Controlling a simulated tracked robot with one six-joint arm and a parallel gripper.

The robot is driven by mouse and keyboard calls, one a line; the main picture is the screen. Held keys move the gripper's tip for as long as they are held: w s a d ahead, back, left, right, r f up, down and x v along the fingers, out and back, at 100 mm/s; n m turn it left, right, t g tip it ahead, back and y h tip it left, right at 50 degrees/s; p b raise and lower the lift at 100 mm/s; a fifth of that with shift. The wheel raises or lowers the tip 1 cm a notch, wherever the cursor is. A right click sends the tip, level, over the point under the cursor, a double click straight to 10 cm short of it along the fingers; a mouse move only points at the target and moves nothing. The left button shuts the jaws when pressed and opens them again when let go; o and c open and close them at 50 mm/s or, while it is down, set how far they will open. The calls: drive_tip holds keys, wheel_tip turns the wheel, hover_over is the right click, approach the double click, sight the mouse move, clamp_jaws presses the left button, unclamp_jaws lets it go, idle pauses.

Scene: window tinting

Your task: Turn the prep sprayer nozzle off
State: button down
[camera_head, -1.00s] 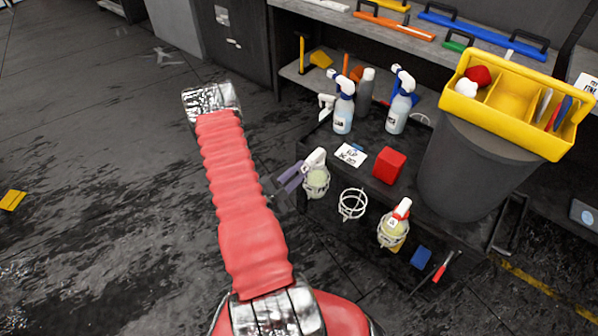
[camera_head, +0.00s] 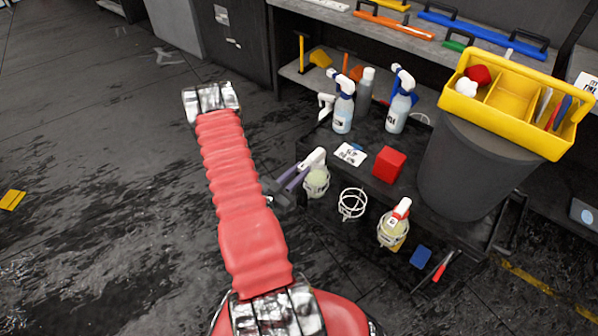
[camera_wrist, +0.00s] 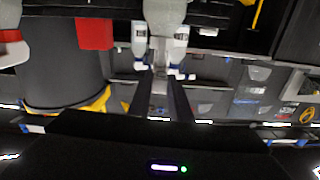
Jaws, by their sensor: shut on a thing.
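A sprayer bottle with a white head (camera_head: 315,160) and pale yellow-green liquid (camera_head: 316,184) sits upright in a wire ring on the near side of the dark cart. My gripper (camera_head: 300,173) reaches it from the left, its fingers shut on the white nozzle end. In the wrist view the two dark fingers (camera_wrist: 168,82) point up the picture towards a pale shape (camera_wrist: 165,14) at the top. The exact contact and the nozzle's setting are too small to tell. I cannot read a label that names this bottle.
An empty wire ring (camera_head: 352,204) and a red-headed sprayer (camera_head: 393,229) hang to the right. Two blue-headed bottles (camera_head: 342,110) (camera_head: 398,112), a card (camera_head: 351,154) and a red block (camera_head: 389,165) stand on the cart. A grey bin (camera_head: 465,170) carries a yellow caddy (camera_head: 515,100).

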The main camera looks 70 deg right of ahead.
drive_tip(key=shift+s+f+n, duration=0.1)
drive_tip(key=shift+f+n, duration=0.05)
drive_tip(key=shift+n, duration=0.35)
drive_tip(key=c, duration=1.6)
unclamp_jaws()
drive_tip(key=shift+a, duration=0.1)
drive_tip(key=v, duration=1.3)
drive_tip(key=shift+w+a, duration=0.2)
drive_tip(key=shift+a, duration=0.1)
drive_tip(key=shift+m, duration=0.3)
